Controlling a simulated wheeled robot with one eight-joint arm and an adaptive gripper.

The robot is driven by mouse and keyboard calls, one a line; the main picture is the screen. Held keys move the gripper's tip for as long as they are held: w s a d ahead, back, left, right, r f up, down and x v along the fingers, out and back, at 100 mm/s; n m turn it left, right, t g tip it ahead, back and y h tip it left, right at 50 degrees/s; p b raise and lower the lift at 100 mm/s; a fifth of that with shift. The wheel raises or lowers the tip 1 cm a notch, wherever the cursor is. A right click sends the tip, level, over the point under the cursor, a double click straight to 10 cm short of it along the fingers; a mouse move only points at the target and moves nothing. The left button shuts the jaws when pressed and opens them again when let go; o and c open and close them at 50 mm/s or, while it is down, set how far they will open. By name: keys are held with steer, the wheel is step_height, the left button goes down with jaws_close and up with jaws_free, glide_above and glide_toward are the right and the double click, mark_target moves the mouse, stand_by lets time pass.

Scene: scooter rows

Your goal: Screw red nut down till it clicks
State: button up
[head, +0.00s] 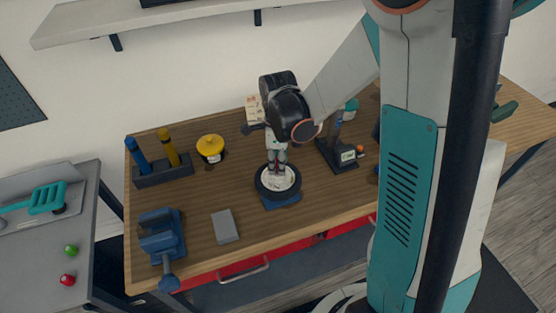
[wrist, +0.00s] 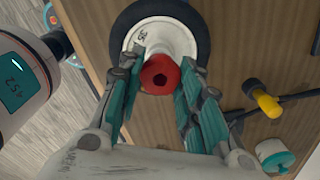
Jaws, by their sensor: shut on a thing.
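The red nut (wrist: 160,75) shows in the wrist view, with a dark hole in its middle. It sits over the white hub (wrist: 165,32) of a wheel with a black tyre (wrist: 203,25). My gripper (wrist: 162,66) is shut on the nut, with one teal-padded finger on each side. In the head view my gripper (head: 277,168) points down at the wheel's white hub (head: 287,184). The black tyre (head: 262,191) rests on a blue base (head: 284,203) on the bench. The gripper hides the nut there. How far down the nut sits cannot be told.
A black device with a display (head: 345,156) stands right of the wheel. A yellow-topped pot (head: 210,147) and a tool holder (head: 165,176) stand to the left. A blue vise (head: 162,236) and a grey block (head: 225,226) are near the front.

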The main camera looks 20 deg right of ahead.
steer(key=shift+f+b, duration=0.5)
steer(key=shift+f, duration=0.15)
steer(key=o, duration=1)
steer(key=shift+r, duration=0.1)
step_height(320, 180, up, 12)
steer(key=shift+f, duration=0.1)
